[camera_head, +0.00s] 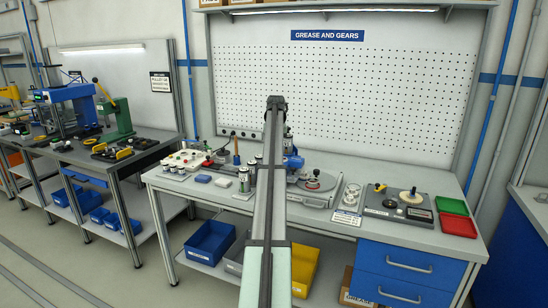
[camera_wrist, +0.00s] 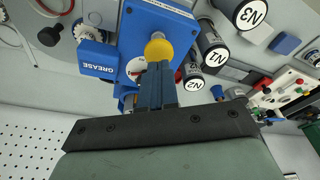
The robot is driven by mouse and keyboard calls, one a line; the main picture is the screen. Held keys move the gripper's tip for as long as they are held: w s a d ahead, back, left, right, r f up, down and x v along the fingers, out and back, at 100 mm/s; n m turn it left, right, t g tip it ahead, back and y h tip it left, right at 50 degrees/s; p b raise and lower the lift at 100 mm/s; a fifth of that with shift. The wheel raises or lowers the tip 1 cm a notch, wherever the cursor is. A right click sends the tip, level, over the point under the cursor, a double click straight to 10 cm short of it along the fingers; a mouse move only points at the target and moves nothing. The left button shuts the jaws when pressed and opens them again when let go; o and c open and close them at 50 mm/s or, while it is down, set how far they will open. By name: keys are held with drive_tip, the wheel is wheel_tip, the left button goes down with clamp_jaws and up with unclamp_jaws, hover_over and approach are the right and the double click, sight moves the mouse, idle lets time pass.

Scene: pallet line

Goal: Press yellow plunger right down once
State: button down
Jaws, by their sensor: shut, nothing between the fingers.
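The yellow plunger (camera_wrist: 158,48) shows in the wrist view as a round cap at the front of a blue body (camera_wrist: 155,17) beside a "GREASE" label. My gripper (camera_wrist: 158,66) is shut and empty. Its fingertips point at the plunger and overlap its lower edge in the picture; I cannot tell whether they touch it. In the head view part of the blue dispenser (camera_head: 293,161) shows just right of my arm. The plunger and fingertips are hidden there behind my arm.
Several black-and-white labelled canisters (camera_wrist: 213,48) stand close to the right of the plunger in the wrist view. The workbench (camera_head: 225,210) also holds a grey tester unit (camera_head: 398,205), a green tray (camera_head: 452,206) and a red tray (camera_head: 459,225) on the right.

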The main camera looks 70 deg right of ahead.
drive_tip(key=shift+f, duration=0.5)
drive_tip(key=shift+f, duration=1.4)
drive_tip(key=shift+r, duration=0.15)
drive_tip(key=shift+w+d+v, duration=0.1)
drive_tip(key=shift+d+v, duration=0.1)
drive_tip(key=shift+v, duration=0.85)
drive_tip(key=shift+w+d+v, duration=0.1)
drive_tip(key=shift+d+v, duration=0.05)
drive_tip(key=shift+v, duration=0.9)
drive_tip(key=shift+w+d+v, duration=0.15)
drive_tip(key=shift+d+v, duration=0.05)
drive_tip(key=shift+v, duration=0.9)
drive_tip(key=shift+r, duration=0.1)
drive_tip(key=shift+w, duration=0.1)
